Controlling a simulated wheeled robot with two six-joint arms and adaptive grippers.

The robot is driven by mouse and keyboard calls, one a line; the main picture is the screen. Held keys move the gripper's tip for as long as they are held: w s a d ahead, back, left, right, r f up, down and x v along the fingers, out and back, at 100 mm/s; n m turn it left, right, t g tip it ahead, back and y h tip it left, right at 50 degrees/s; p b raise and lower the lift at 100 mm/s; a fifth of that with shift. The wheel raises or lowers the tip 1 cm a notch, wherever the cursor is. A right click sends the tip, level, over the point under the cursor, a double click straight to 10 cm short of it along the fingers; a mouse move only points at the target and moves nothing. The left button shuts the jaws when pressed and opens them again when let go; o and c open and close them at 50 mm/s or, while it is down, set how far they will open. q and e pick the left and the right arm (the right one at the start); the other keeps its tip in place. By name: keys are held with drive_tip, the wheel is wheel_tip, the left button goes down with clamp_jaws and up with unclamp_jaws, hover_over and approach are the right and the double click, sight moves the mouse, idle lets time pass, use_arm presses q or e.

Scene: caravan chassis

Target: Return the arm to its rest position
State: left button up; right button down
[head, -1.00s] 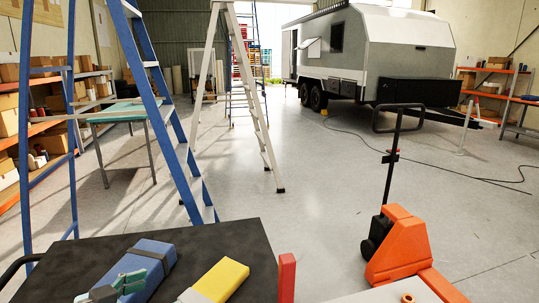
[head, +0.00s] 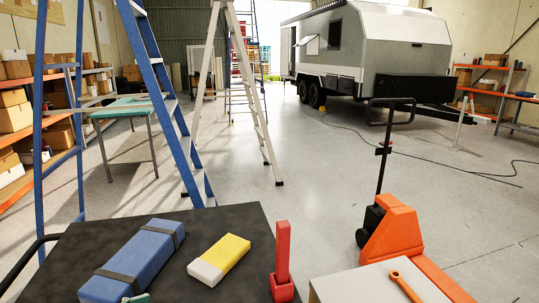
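Only a small grey-green tip of my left gripper (head: 137,298) shows, at the bottom edge of the head view, in front of the blue case (head: 138,262). Its fingers are mostly cut off, so whether it is open or shut cannot be seen. The blue case has dark straps and lies on a black-topped cart (head: 190,228). My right gripper is not in view.
A yellow-and-white block (head: 220,260) and an upright red tool (head: 283,262) are on the cart. To the right are a pale box top (head: 360,287) with an orange wrench (head: 405,287), and an orange pallet jack (head: 393,235). Ladders (head: 176,120) stand beyond the cart.

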use_arm(q)
drive_tip(key=s+a+f+n+g+y, duration=0.1)
drive_tip(key=s+f+n+g+y, duration=0.2)
drive_tip(key=s+f, duration=0.75)
drive_tip(key=s+a+f+n+g+y, duration=0.15)
drive_tip(key=s+f+g+y, duration=0.25)
drive_tip(key=s+f, duration=0.65)
drive_tip(key=s+a+f+g+b, duration=0.1)
drive_tip(key=s+f+b, duration=0.1)
drive_tip(key=f, duration=0.8)
drive_tip(key=s+f+b, duration=0.1)
drive_tip(key=s+f, duration=0.2)
drive_tip(key=f, duration=0.8)
drive_tip(key=s+f+n+g+b, duration=0.1)
drive_tip(key=s+f+b, duration=0.1)
drive_tip(key=s+f, duration=1.1)
drive_tip(key=shift+s+a+f, duration=0.2)
drive_tip(key=shift+a+f, duration=0.15)
drive_tip(key=shift+f, duration=0.2)
